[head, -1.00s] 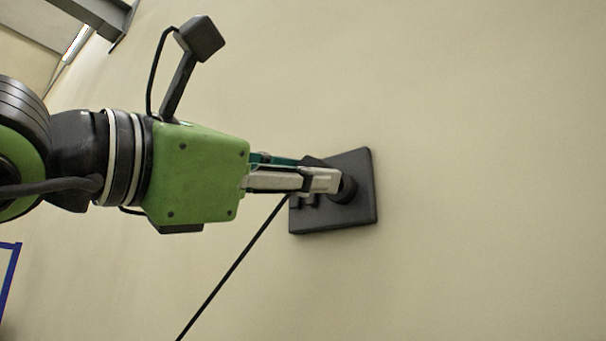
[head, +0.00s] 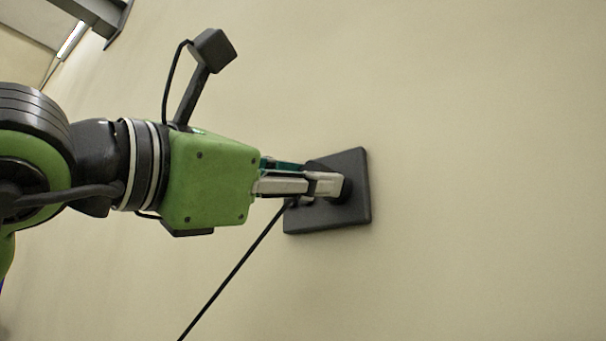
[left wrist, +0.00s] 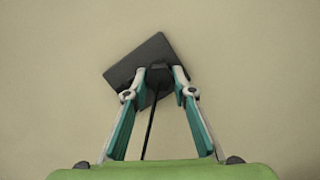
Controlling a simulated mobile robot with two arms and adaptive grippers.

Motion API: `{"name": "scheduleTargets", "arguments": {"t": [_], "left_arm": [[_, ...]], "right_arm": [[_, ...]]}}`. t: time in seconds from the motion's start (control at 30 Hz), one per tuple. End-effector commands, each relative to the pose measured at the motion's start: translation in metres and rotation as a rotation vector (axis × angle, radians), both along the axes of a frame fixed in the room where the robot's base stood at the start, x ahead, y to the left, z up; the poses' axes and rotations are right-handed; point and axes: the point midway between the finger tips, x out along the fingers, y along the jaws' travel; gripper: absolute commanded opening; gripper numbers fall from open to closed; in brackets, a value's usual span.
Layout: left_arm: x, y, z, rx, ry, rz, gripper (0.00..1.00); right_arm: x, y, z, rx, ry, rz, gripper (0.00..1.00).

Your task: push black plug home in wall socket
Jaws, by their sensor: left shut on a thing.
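The black wall socket (head: 352,212) is a dark square plate on the beige wall, and it also shows tilted in the left wrist view (left wrist: 151,52). My left gripper (head: 328,184) is at the plate, its fingers pointing at the socket. In the left wrist view its two fingertips (left wrist: 160,79) are closed on either side of the black plug (left wrist: 157,73). The plug is in front of the plate; its front end is hidden, and I cannot tell how deep it sits. A black cord (head: 236,267) runs from the plug down to the left. My right gripper is not in view.
The wall (head: 480,170) around the plate is bare, with free room to the right, above and below. A grey metal beam (head: 95,12) shows at the top left, away from the gripper.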

Motion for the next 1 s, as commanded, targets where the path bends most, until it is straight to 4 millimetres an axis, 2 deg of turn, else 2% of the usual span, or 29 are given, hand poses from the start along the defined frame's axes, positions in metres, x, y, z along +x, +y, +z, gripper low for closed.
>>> {"name": "scheduleTargets", "arguments": {"t": [0.47,0.5,0.57,1.0], "left_arm": [[0.0091,-0.0063,-0.0005,0.001,0.0,0.002,0.04],[0.0092,-0.0063,-0.0004,0.001,0.0,0.002,0.29],[0.0091,-0.0062,-0.0004,0.001,0.0,0.002,0.44],[0.0048,-0.0022,-0.003,0.0,-0.001,0.002,0.44]], "right_arm": [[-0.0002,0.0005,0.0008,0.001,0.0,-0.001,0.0],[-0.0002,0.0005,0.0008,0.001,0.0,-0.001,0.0],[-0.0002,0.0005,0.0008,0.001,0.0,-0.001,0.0],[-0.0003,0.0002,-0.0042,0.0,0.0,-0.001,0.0]]}}
